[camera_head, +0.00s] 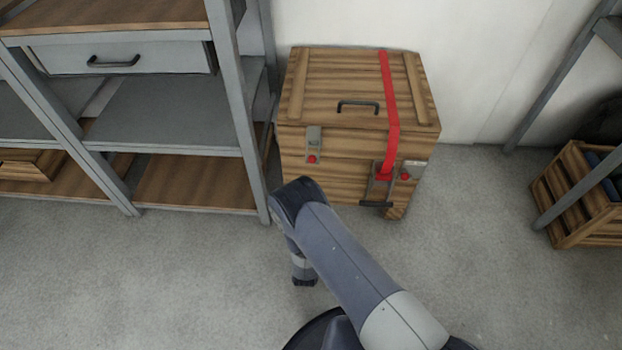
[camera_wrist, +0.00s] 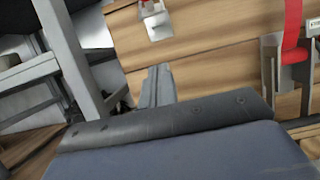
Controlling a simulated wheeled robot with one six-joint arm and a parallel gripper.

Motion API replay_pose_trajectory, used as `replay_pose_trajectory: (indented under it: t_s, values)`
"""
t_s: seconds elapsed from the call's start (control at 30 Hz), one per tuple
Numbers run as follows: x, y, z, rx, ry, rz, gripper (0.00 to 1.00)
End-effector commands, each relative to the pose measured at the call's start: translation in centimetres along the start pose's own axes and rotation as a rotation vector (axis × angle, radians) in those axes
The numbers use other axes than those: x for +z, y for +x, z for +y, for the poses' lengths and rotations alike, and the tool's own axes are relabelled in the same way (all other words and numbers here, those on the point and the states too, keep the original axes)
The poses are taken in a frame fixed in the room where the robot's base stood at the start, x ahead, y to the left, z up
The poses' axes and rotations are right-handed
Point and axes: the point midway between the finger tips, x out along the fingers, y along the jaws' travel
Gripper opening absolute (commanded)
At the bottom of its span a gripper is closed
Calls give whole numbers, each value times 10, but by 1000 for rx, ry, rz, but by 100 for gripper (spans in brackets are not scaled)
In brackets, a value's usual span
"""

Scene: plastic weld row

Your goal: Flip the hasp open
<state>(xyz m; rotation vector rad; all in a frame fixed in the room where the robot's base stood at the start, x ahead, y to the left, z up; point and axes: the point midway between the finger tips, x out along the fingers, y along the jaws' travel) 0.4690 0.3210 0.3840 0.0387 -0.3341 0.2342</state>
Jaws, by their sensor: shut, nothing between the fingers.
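A wooden crate (camera_head: 330,170) with a plank lid stands against the wall. A grey metal hasp (camera_head: 314,137) hangs flat down the left of its front, with a red knob (camera_head: 312,159) at its lower end. The hasp (camera_wrist: 152,14) also shows at the top of the wrist view. My gripper (camera_wrist: 157,72) is shut and empty in the wrist view, in front of the crate and below the hasp in the picture, apart from it. In the head view my arm hides the fingertips.
A red strap (camera_head: 391,110) runs over the lid to a buckle (camera_head: 378,188) with a dark handle on the front right. A second red knob (camera_head: 405,177) is beside it. Grey shelving (camera_head: 175,110) stands close on the left. A slatted crate (camera_head: 570,215) is at right.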

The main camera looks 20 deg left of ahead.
Motion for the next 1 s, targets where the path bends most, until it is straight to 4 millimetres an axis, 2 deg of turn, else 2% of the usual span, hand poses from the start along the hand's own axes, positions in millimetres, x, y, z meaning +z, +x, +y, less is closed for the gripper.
replay_pose_trajectory:
  t_s: [0.17,0.53,0.7,1.0]
  values:
    - [0,21,-1,-2,3,-4,0]
    - [-1,100,-1,-3,2,-4,0]
    - [22,92,0,1,0,0,0]
    - [38,85,0,0,1,1,0]
